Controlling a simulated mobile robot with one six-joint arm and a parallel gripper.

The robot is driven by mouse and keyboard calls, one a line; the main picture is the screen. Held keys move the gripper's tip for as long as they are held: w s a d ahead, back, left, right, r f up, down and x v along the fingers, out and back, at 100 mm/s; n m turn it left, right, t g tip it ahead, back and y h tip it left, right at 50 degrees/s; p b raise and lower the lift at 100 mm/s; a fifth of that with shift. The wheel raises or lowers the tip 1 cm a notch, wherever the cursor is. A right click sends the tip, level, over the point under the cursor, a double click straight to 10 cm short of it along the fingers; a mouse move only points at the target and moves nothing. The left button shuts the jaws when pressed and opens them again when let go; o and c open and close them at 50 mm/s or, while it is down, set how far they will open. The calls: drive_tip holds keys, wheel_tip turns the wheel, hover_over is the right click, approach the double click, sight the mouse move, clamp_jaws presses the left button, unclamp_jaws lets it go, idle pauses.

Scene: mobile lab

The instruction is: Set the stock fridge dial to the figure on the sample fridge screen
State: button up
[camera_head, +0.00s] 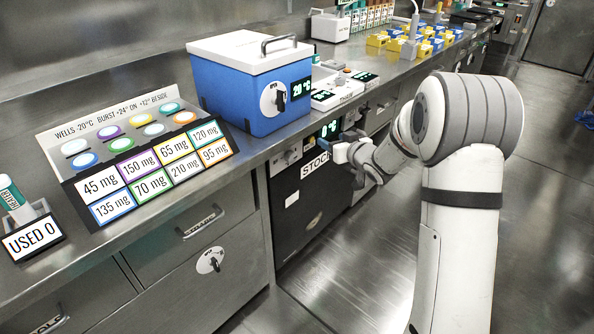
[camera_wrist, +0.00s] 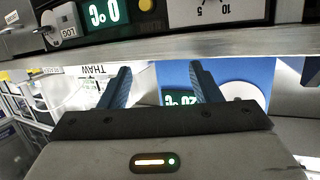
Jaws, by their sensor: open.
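The stock fridge (camera_head: 300,215) is a dark unit under the counter, marked STOCK. Its green screen (camera_head: 331,129) reads 0 °C, and its pale dial (camera_head: 287,157) sits at the left of its panel. In the wrist view, which is upside down, a screen (camera_wrist: 105,12) reading 0 °C stands beside a white dial plate (camera_wrist: 215,12) marked 5 and 10. The dial's pointer is not clear. My gripper (camera_head: 343,153) is in front of the fridge panel; in the wrist view my gripper (camera_wrist: 160,67) is open and empty. I cannot identify a sample fridge screen.
A blue cool box (camera_head: 235,105) with a 20 °C screen (camera_head: 301,88) and a black-handled dial (camera_head: 273,99) stands on the counter above. A sloped rack (camera_head: 71,207) of mg labels is at left.

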sight(294, 158)
drive_tip(key=a+f+n+g+y+b, duration=0.2)
drive_tip(key=a+f+n+y+b, duration=0.3)
drive_tip(key=f, duration=0.6)
drive_tip(key=w+a, duration=0.1)
drive_tip(key=a, duration=0.1)
drive_tip(key=w+a+m, duration=0.1)
drive_tip(key=w+a, duration=0.1)
drive_tip(key=w+a+m+y, duration=0.1)
drive_tip(key=a, duration=0.2)
drive_tip(key=shift+w+a+r, duration=0.1)
drive_tip(key=shift+w+r, duration=0.25)
drive_tip(key=shift+c, duration=0.4)
drive_tip(key=c, duration=0.9)
